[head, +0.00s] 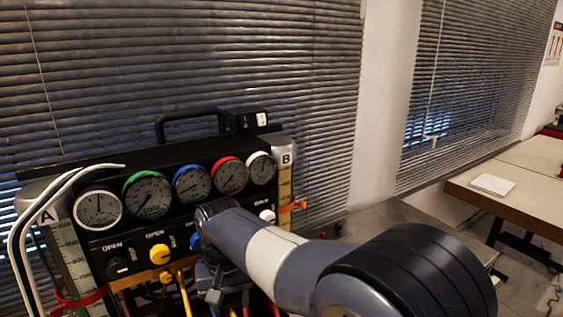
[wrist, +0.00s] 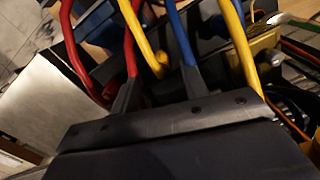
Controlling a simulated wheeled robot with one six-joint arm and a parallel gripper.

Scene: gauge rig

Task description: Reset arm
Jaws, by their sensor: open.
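My gripper (wrist: 152,72) shows in the wrist view as two dark fingers standing apart, with nothing clearly held between them. Red, yellow and blue hoses pass close around and beyond the fingers; I cannot tell whether any touch. In the head view my arm reaches from the lower right to the front of the black gauge rig (head: 118,215), and its end hangs low before the panel. The fingertips are hard to make out there. My arm hides part of the panel's lower right.
The rig carries several round gauges (head: 147,195), a yellow knob (head: 160,254), a black knob (head: 117,267) and a white knob (head: 267,215). A pale hose (head: 22,235) curves at its left. Blinds (head: 200,60) hang behind. A table (head: 530,180) with a white paper (head: 492,185) stands right.

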